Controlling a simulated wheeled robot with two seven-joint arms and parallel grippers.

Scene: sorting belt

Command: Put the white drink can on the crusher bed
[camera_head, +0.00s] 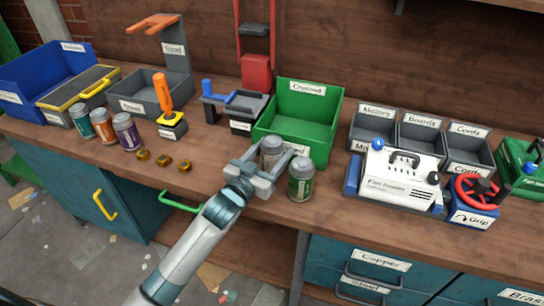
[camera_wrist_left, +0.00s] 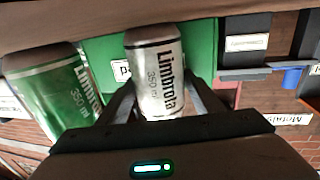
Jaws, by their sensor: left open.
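The white drink can (camera_head: 271,147), silvery white with dark lettering, stands upright on the bench in front of the green bin. My left gripper (camera_head: 267,160) is open, with one finger on each side of this can. In the left wrist view the white can (camera_wrist_left: 155,75) shows between the two spread fingers, not visibly clamped. A green can (camera_head: 301,178) stands just to its right, close to the gripper; it also shows in the left wrist view (camera_wrist_left: 50,95). The crusher (camera_head: 257,75), with a red press head and grey bed, stands behind and left. My right gripper is out of view.
The green bin (camera_head: 309,100) stands directly behind the white can, right of the crusher. A blue lever (camera_head: 207,88) rises at the crusher's left. A white machine (camera_head: 402,178) stands right.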

